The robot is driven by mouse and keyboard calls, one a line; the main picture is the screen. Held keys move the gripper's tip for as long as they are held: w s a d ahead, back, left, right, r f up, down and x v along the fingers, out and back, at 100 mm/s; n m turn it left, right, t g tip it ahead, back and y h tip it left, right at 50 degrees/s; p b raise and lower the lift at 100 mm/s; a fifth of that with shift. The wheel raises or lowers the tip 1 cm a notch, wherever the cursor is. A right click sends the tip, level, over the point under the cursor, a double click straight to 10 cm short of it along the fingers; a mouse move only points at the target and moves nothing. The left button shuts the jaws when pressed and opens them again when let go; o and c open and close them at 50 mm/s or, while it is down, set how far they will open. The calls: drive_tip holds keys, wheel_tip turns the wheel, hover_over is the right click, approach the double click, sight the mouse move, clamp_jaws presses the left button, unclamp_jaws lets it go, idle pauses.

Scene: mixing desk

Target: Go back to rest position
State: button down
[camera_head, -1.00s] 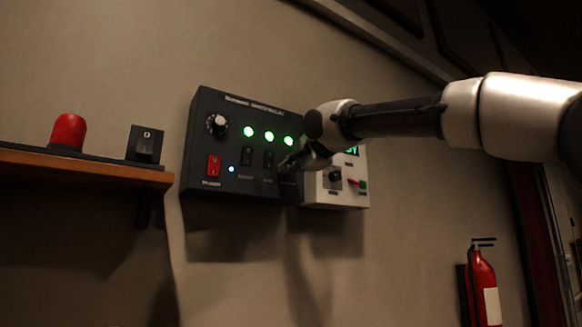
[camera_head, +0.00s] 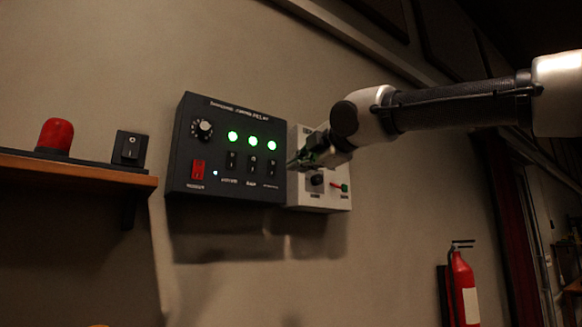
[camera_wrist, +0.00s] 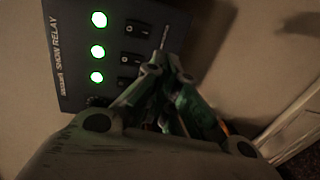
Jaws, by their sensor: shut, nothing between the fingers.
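My gripper (camera_head: 300,160) is shut and empty in the head view, in front of the white control box and beside the right edge of the dark relay panel. It hides part of the white box. In the wrist view the shut fingers (camera_wrist: 172,70) point toward the dark panel's switches. The dark relay panel (camera_head: 228,189) carries three lit green lamps, a knob (camera_head: 202,129), a red switch (camera_head: 198,170) and several black rocker switches. It also shows in the wrist view (camera_wrist: 70,20). I cannot tell whether the fingers touch anything.
The white box (camera_head: 325,200) has a black knob and small red and green parts. A wooden shelf (camera_head: 60,172) at left holds a red dome lamp (camera_head: 54,136) and a black switch box (camera_head: 130,147). A red fire extinguisher (camera_head: 463,288) is at lower right. Wall below the panels is clear.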

drive_tip(key=shift+s+d+f, duration=0.1)
drive_tip(key=shift+s+d, duration=0.15)
drive_tip(key=shift+s, duration=0.15)
idle(0.3)
drive_tip(key=s+d+f+m+g+h, duration=0.15)
drive_tip(key=d+f+m, duration=0.25)
drive_tip(key=f, duration=0.6)
drive_tip(key=s+d+f+m+g+h, duration=0.1)
drive_tip(key=d+f+m+g+h, duration=0.25)
drive_tip(key=f, duration=0.55)
drive_tip(key=s+d+f+m+g+h, duration=0.15)
drive_tip(key=d+f+m, duration=0.35)
drive_tip(key=f, duration=0.5)
drive_tip(key=s+d+f+m+g+h, duration=0.2)
drive_tip(key=s+d+f+m, duration=1)
drive_tip(key=s+d+f, duration=0.6)
drive_tip(key=s+d+g, duration=0.1)
drive_tip(key=d, duration=0.1)
drive_tip(key=shift+d+f+h, duration=0.3)
drive_tip(key=shift+f+h, duration=0.05)
